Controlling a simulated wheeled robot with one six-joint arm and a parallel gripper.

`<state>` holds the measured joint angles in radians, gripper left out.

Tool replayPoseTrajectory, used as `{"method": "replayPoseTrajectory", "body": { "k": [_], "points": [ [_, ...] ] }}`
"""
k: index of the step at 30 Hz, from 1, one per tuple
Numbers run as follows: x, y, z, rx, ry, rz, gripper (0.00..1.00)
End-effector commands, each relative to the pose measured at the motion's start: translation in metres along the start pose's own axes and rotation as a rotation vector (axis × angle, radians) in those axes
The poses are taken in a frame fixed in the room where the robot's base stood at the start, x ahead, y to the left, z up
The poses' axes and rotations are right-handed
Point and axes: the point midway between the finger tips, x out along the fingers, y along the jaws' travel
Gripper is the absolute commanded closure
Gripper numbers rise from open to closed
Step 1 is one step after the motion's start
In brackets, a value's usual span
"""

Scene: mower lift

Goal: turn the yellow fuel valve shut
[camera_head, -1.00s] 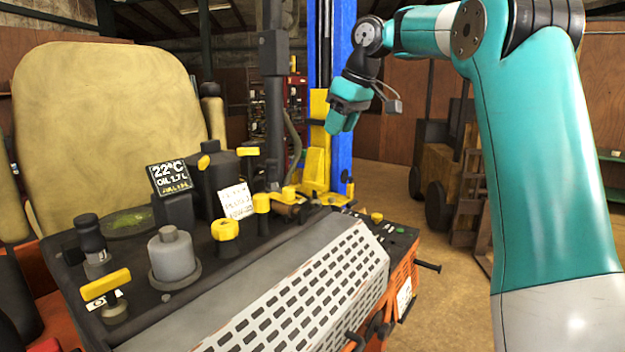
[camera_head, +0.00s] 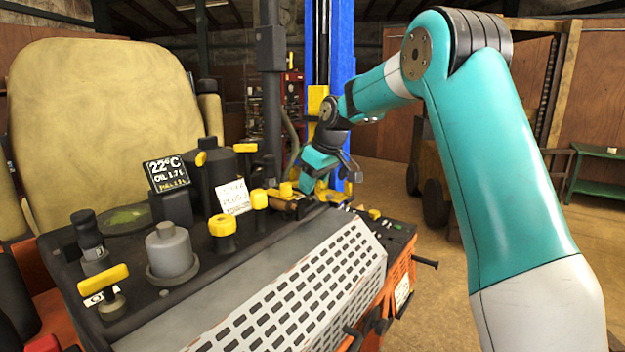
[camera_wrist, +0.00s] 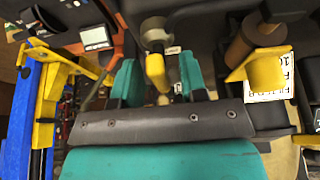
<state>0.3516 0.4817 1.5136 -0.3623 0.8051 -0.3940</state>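My gripper (camera_head: 308,184) is above the back right part of the machine's deck, pointing down. In the wrist view its two teal fingers are apart, with a yellow lever handle (camera_wrist: 156,72) between or just beyond them. The handle sits on a grey round fitting with a small tag beside it. I cannot tell whether a finger touches it. In the head view my gripper seems to hide this handle. Another yellow handle (camera_head: 103,285) stands at the front left of the deck by a white label. No readable mark shows which yellow part is the fuel valve.
A brass fitting with a yellow cap (camera_wrist: 262,70) is close beside my gripper. A white card (camera_head: 233,197), a display (camera_head: 166,174), a yellow knob (camera_head: 222,226) and a grey cap (camera_head: 169,250) stand on the deck. A blue post (camera_head: 342,60) rises behind. Floor is open at right.

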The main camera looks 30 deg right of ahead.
Motion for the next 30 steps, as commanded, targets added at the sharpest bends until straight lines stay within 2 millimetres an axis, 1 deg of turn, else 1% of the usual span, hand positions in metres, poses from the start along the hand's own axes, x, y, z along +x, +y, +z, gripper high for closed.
{"method": "replayPoseTrajectory", "body": {
  "k": [5, 6, 11, 22, 26, 30],
  "points": [
    [0.0005, -0.0002, 0.0001, 0.000, 0.000, 0.000, 0.61],
    [0.0005, -0.0002, 0.0001, 0.000, 0.000, -0.001, 0.63],
    [0.0003, -0.0003, 0.0000, 0.000, 0.000, -0.001, 1.00],
    [0.0008, -0.0007, 0.0001, 0.029, 0.000, 0.011, 1.00],
    [0.0015, -0.0012, 0.0002, 0.080, 0.000, 0.032, 1.00],
    [0.0017, -0.0011, 0.0004, 0.169, 0.001, 0.070, 1.00]
  ]
}}
